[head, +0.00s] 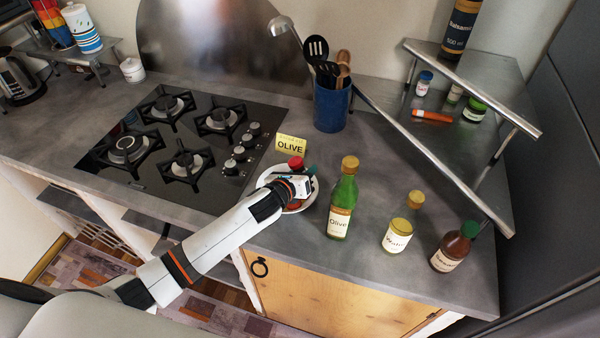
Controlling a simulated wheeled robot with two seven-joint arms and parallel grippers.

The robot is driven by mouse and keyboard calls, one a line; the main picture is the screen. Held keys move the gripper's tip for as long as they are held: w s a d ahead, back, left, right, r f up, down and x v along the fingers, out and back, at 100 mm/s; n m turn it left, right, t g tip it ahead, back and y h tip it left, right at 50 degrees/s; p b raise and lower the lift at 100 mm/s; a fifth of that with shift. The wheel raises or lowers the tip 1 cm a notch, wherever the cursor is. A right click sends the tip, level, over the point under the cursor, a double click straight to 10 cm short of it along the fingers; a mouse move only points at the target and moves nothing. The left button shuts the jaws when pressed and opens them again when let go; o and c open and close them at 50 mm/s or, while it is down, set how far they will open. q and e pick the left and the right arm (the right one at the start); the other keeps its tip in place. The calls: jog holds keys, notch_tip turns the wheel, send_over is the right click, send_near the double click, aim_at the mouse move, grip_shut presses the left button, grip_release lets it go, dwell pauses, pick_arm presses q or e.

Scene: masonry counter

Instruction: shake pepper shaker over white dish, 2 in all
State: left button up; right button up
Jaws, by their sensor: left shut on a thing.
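The white dish (264,179) lies on the counter right of the stove, with something red in it and partly covered by my gripper. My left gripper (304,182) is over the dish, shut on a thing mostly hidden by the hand. A red cap (296,162) shows just beyond the fingers; I take it for the top of the pepper shaker. I cannot tell the shaker's tilt or its height above the dish. My right gripper is not in view.
An olive oil bottle (343,200) stands close right of the dish, with a yellow-capped jar (397,236) and a brown bottle (455,247) farther right. An OLIVE sign (291,146) and a blue utensil pot (331,105) stand behind. A gas stove (180,150) is left.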

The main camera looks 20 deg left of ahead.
pick_arm(q)
jog(key=shift+d+f+n+h+b, duration=0.4)
jog(key=shift+f+n+h+b, duration=0.1)
jog(key=shift+n+b, duration=0.35)
jog(key=n+h+b, duration=0.1)
jog(key=b, duration=0.1)
jog(key=d+f+n+b, duration=0.1)
jog(key=b, duration=0.1)
jog(key=shift+s+d+n+t+h, duration=0.1)
jog(key=shift+d+n+t+h, duration=0.2)
jog(key=shift+n+h, duration=0.1)
jog(key=n, duration=0.1)
jog(key=r+n+h+b, duration=0.1)
jog(key=shift+d+r+n+t, duration=0.2)
jog(key=shift+n+t, duration=0.15)
jog(key=shift+t, duration=0.05)
jog(key=r+n+b, duration=0.1)
jog(key=n+t+h, duration=0.1)
jog(key=n, duration=0.1)
jog(key=shift+d+r+b, duration=0.15)
jog(key=shift+r+b, duration=0.2)
jog(key=shift+r, duration=0.05)
jog(key=n, duration=0.1)
jog(key=r+n+t, duration=0.1)
jog(key=n, duration=0.1)
jog(key=shift+d+r+h+b, duration=0.15)
jog(key=shift+r+h+b, duration=0.15)
jog(key=shift+b, duration=0.1)
jog(key=shift+r+n, duration=0.1)
jog(key=shift+n, duration=0.3)
